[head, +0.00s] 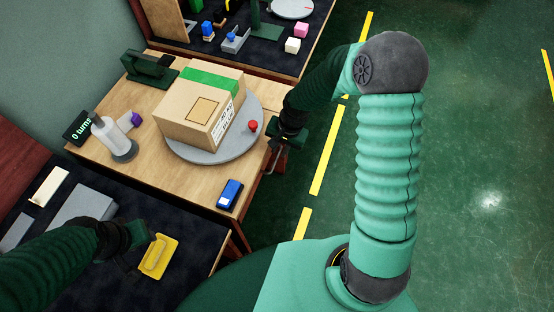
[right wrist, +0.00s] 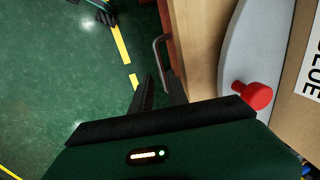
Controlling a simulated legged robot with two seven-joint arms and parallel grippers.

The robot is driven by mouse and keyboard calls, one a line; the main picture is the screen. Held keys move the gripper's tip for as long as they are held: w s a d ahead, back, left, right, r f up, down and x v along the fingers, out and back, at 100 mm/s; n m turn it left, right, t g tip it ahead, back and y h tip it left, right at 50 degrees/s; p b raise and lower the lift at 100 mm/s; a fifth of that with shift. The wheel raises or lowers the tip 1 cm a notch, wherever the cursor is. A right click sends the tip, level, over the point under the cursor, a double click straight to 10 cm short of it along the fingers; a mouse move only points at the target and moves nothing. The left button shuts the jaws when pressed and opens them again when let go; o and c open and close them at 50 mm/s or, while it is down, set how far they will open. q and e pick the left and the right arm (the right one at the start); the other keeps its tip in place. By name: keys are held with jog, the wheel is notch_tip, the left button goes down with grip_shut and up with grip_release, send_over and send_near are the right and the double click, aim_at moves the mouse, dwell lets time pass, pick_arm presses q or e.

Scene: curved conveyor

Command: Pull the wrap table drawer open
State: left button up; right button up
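The wooden wrap table (head: 180,182) carries a grey turntable with a box on it. The drawer's thin grey handle (right wrist: 157,58) stands out from the reddish-brown table side (right wrist: 172,50) in the right wrist view. The drawer front looks flush with the side, though much of it is hidden. My right gripper (right wrist: 160,88) is at the handle, its two dark fingers apart with the handle's near end between them; contact is not clear. In the head view my right gripper (head: 279,151) is beside the table's right edge. My left gripper (head: 138,254) is low over the dark bench, by a yellow tool.
The turntable (head: 240,152) has a red knob (head: 253,126) near the right edge. A blue item (head: 230,194) lies at the table's near corner. A dark bench with a yellow tool (head: 158,256) is at lower left. Green floor to the right is clear.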

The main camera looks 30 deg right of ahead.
aim_at(275, 162)
jog(key=f, duration=0.2)
jog(key=a+f, duration=0.1)
jog(key=f, duration=0.1)
jog(key=f+b, duration=0.1)
jog(key=f, duration=0.1)
jog(key=shift+w+a+f, duration=0.2)
jog(key=shift+w+f, duration=0.1)
jog(key=shift+f, duration=0.05)
jog(key=shift+w+d+f, duration=0.1)
jog(key=shift+w+f, duration=0.15)
jog(key=shift+f, duration=0.25)
jog(key=shift+s+d, duration=0.1)
jog(key=shift+d, duration=0.05)
grip_shut()
jog(key=shift+s+a, duration=0.1)
jog(key=shift+a, duration=0.1)
